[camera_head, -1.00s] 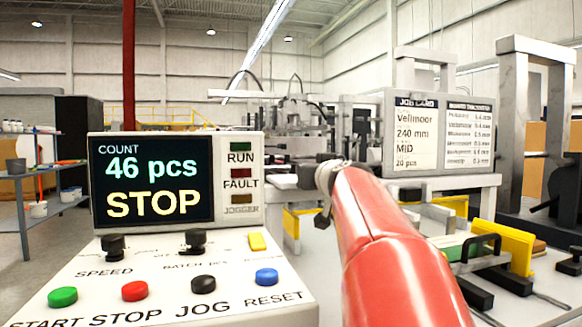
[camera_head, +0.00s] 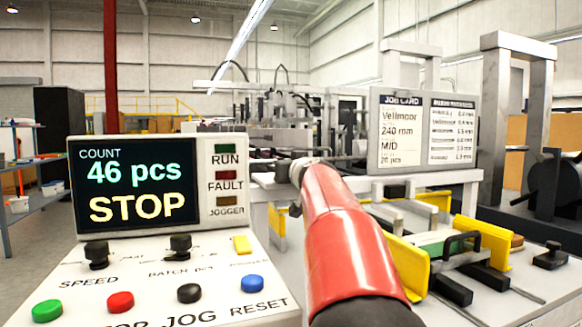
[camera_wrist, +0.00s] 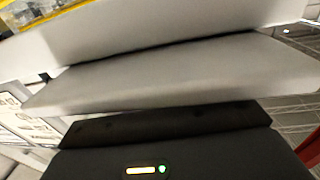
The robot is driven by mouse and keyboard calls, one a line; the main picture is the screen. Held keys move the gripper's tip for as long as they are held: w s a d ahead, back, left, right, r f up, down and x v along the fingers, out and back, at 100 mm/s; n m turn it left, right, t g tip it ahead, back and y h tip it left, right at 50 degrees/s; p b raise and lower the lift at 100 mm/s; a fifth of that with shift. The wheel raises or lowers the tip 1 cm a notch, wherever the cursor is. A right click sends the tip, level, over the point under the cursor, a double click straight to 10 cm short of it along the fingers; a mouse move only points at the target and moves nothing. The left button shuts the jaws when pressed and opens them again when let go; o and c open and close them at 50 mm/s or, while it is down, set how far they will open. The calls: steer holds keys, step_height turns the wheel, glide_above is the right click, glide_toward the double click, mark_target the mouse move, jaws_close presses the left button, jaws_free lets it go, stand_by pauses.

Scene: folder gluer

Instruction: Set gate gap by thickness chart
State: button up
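The job card (camera_head: 400,128) shows Vellmoor, 240 mm, MID and 20 pcs. The thickness chart (camera_head: 453,130) is beside it on the same grey board; its rows are too small to read surely. Part of a printed card (camera_wrist: 22,120) shows at the left of the wrist view. My red arm reaches forward in the head view and hides its own gripper end. In the wrist view the dark body of my gripper (camera_wrist: 165,145) lies under a broad pale grey bar (camera_wrist: 180,72); contact cannot be told. The fingertips do not show. I cannot pick out the gate surely.
The control panel (camera_head: 135,187) reads 46 pcs and STOP, with buttons below. Yellow side plates (camera_head: 482,240) and a black handle (camera_head: 462,242) stand at the right. A grey upright frame (camera_head: 493,110) rises behind. A blue shelf (camera_head: 40,170) stands at far left.

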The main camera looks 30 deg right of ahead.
steer(key=c, duration=0.7)
steer(key=shift+c, duration=0.2)
steer(key=shift+f+b, duration=0.15)
steer(key=shift+b, duration=0.25)
